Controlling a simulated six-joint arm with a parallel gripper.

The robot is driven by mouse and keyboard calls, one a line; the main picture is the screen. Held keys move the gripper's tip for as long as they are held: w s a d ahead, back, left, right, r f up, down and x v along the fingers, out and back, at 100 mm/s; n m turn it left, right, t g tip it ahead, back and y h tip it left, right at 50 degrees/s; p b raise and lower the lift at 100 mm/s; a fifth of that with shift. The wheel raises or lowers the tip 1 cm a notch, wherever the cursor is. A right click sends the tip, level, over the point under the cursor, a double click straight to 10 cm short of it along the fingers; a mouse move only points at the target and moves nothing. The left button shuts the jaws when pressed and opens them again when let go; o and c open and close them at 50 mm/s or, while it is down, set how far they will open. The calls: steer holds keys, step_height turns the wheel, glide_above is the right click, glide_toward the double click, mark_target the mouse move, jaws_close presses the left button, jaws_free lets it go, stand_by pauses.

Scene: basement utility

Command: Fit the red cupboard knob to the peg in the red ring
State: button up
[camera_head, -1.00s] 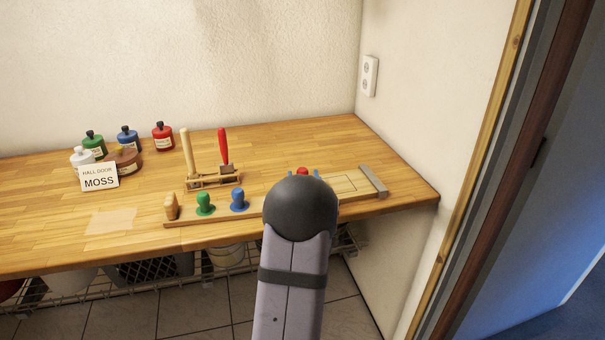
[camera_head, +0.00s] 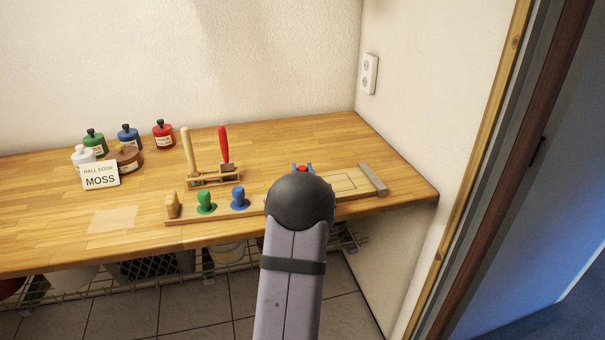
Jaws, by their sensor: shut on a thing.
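The red cupboard knob (camera_head: 302,169) shows just above the round grey joint of my arm, over the long wooden board. My gripper (camera_head: 302,168) shows only as blue fingertips on either side of the knob, and it is shut on it. The wooden board (camera_head: 185,221) lies along the front of the bench. A sliver of red (camera_head: 265,202) shows at the left edge of my arm; I cannot tell if it is the red ring. The peg is hidden behind my arm, as is the lower part of the knob.
A green knob (camera_head: 206,201), a blue knob (camera_head: 239,197) and a wooden knob (camera_head: 171,204) stand at the board's left. Behind is a wooden rack (camera_head: 214,182) with upright tools. Bottles and a MOSS card (camera_head: 100,176) stand at left.

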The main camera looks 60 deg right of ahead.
mark_target(302, 168)
step_height(302, 168, up, 10)
steer(key=shift+r+b, duration=0.1)
steer(key=shift+b, duration=0.5)
stand_by(0.4)
steer(key=shift+w+a+f+b, duration=0.15)
steer(key=shift+a+b, duration=0.2)
steer(key=shift+b, duration=0.1)
steer(key=shift+w+a+f+b, duration=0.1)
steer(key=shift+a+f+b, duration=0.05)
steer(key=shift+a+b, duration=0.2)
steer(key=w+a+f+m+g+b, duration=0.1)
steer(key=a+b, duration=0.1)
steer(key=a, duration=0.3)
steer(key=w+a+g+h+b, duration=0.1)
steer(key=a+b, duration=0.1)
steer(key=a, duration=0.2)
steer(key=shift+w+a+f+m+g+b, duration=0.2)
steer(key=shift+a+f+m+g+b, duration=0.1)
steer(key=shift+a+f+m+b, duration=0.1)
steer(key=shift+f+b, duration=2.2)
steer(key=shift+f, duration=0.2)
